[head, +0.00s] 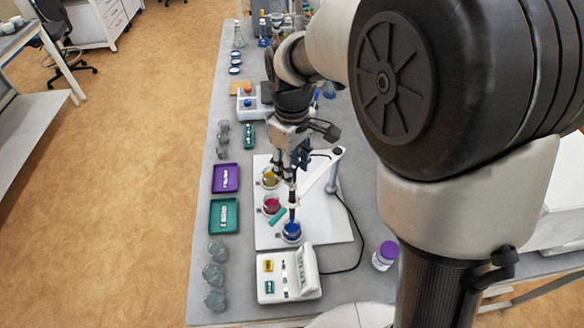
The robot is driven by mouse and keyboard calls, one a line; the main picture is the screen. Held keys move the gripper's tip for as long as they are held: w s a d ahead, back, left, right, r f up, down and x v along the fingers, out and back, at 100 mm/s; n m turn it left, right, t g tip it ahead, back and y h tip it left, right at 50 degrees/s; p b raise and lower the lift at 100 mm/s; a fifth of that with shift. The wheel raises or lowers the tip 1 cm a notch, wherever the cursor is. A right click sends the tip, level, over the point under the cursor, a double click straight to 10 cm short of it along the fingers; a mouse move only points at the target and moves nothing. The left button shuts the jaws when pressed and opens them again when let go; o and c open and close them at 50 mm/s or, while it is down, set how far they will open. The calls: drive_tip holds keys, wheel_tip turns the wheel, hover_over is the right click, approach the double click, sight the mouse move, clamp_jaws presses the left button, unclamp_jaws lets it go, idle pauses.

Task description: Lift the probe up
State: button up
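The probe (292,200) is a thin dark upright rod. Its lower end is in or just over a beaker of blue liquid (291,233) on a white board. My gripper (291,174) points down from above, and its fingers appear closed around the upper part of the probe. The fingertips are small and partly hidden in this view. A pale holder arm (321,172) on a stand (334,190) reaches close to the probe from the right; I cannot tell whether they touch.
Beakers of red (271,205) and yellow liquid (269,180) stand behind the blue one. A white meter (288,275) is in front, its cable running right. Purple (225,179) and green trays (223,216) lie left. A purple-lidded jar (385,255) stands right.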

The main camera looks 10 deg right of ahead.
wheel_tip(320, 180, up, 11)
drive_tip(key=shift+f, duration=0.2)
idle(0.4)
drive_tip(key=s+d+f+m+t+b, duration=0.2)
drive_tip(key=s+d+f+m+b, duration=0.2)
drive_tip(key=s, duration=0.6)
drive_tip(key=s+d+f+m+t+b, duration=0.2)
drive_tip(key=s+d+f+m+b, duration=0.3)
drive_tip(key=s+f+b, duration=0.4)
drive_tip(key=shift+s+d+f+t+b, duration=0.15)
drive_tip(key=shift+s+f+t+b, duration=0.2)
drive_tip(key=shift+s, duration=0.75)
